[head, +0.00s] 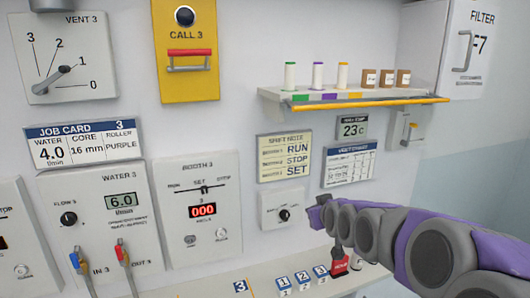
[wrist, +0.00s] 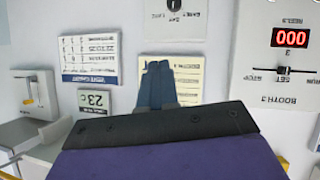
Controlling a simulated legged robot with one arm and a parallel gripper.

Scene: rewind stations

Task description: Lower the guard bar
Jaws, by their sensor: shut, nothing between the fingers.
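A yellow bar (head: 368,102) runs along the front edge of the wall shelf (head: 270,92); it looks like the guard bar. My gripper (wrist: 155,70) is shut and empty in the wrist view, in front of the wall near the shift note (wrist: 187,75). In the head view my arm reaches in from the right, below the shelf and apart from the bar; the fingertips are hard to make out there.
A dial box (head: 283,207) is left of my arm. A lower ledge (head: 265,280) holds numbered blocks and a red item (head: 339,266). The CALL 3 panel (head: 186,50) has a red-topped handle.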

